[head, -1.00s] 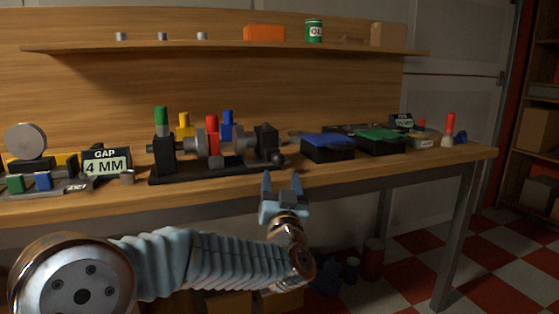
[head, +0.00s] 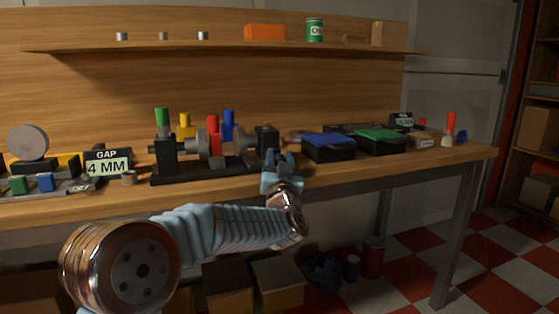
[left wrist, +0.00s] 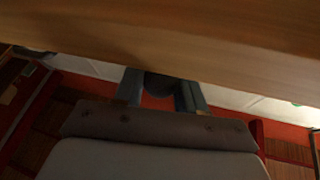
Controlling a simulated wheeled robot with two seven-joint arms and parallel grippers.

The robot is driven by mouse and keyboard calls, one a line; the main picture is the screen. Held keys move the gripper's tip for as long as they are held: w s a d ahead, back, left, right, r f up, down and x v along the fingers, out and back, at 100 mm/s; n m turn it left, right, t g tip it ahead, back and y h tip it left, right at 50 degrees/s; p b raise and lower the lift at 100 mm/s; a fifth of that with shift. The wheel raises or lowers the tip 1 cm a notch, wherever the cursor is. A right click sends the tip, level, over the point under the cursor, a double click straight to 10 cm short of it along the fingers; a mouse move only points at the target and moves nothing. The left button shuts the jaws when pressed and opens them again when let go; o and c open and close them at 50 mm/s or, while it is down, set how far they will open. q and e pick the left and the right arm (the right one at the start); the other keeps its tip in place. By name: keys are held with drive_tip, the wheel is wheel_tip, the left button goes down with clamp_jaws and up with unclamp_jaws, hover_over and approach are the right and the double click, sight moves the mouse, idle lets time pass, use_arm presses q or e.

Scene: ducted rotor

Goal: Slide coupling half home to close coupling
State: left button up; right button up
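The coupling rig (head: 205,174) stands on the bench on a long black base. Its grey coupling half on the left (head: 203,145) and grey coupling half on the right (head: 236,147) sit between dark end blocks, partly hidden by red and blue upright pieces. I cannot judge the gap between the halves. My left gripper (head: 279,157) is at the rig's right end, with its fingers apart around a dark round knob. The left wrist view shows this dark knob (left wrist: 160,85) between the fingers; contact is not clear. My right gripper is not in view.
A "GAP 4 MM" sign (head: 108,162) stands left of the rig. A blue-topped tray (head: 328,147) and a green-topped tray (head: 379,142) lie to the right. The bench's front edge runs just under my left gripper. A shelf (head: 230,50) spans above.

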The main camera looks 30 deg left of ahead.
sight(264, 161)
use_arm(q)
clamp_jaws()
drive_tip(key=shift+s+a+f, duration=0.1)
drive_tip(key=shift+s+a, duration=0.1)
drive_tip(key=shift+a, duration=0.05)
drive_tip(key=shift+s+a+b, duration=0.8)
drive_tip(key=shift+s+a, duration=0.25)
drive_tip(key=shift+s, duration=0.2)
drive_tip(key=o, duration=0.5)
unclamp_jaws()
drive_tip(key=shift+s+a, duration=0.1)
drive_tip(key=shift+o, duration=0.3)
